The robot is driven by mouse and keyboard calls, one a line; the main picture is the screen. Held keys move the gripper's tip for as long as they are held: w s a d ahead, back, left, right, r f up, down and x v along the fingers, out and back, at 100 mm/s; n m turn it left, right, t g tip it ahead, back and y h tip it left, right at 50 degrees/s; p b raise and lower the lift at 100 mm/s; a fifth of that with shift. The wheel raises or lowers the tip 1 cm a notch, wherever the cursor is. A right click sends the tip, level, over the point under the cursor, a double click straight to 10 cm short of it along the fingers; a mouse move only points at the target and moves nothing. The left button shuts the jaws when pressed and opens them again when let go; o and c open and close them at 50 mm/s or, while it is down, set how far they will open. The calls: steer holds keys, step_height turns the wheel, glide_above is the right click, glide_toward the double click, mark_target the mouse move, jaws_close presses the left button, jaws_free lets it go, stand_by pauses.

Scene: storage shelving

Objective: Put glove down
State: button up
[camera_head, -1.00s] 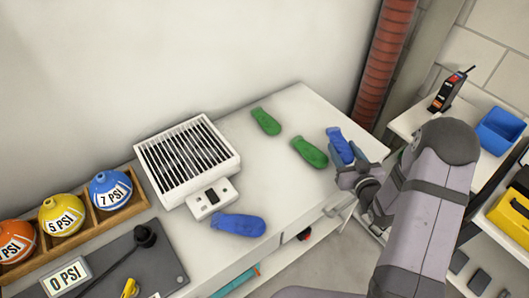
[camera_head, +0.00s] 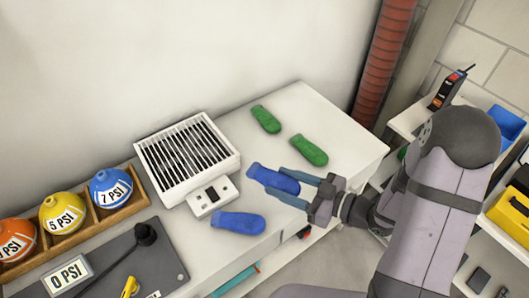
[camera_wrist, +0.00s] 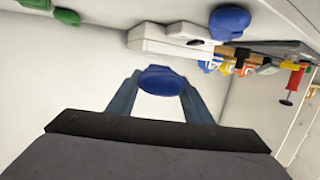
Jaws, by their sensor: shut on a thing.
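One blue glove (camera_head: 259,175) is between the fingers of my gripper (camera_head: 276,181), which is shut on it, over the white bench top, right of the vented white box. Its end also shows between the blue fingers in the wrist view (camera_wrist: 160,79). I cannot tell whether it touches the bench. A second blue glove (camera_head: 238,223) lies near the bench's front edge; it appears at the top of the wrist view (camera_wrist: 229,22). Two green gloves, one farther back (camera_head: 265,119) and one nearer (camera_head: 309,150), lie on the bench to the right.
The vented white box (camera_head: 187,160) with a small control unit (camera_head: 212,197) stands left of the held glove. Farther left are coloured pressure balls (camera_head: 110,188) in a wooden rack and a dark board (camera_head: 120,262). The bench (camera_head: 345,145) has free room at its right end.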

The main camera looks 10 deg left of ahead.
glide_above(282, 206)
steer(key=shift+f+b, duration=0.35)
steer(key=shift+f, duration=2.55)
steer(key=shift+f, duration=0.1)
steer(key=shift+f, duration=2)
steer(key=shift+f, duration=0.1)
steer(key=o, duration=1)
steer(key=shift+o, duration=0.2)
steer(key=b+v, duration=0.1)
steer(key=v, duration=1.1)
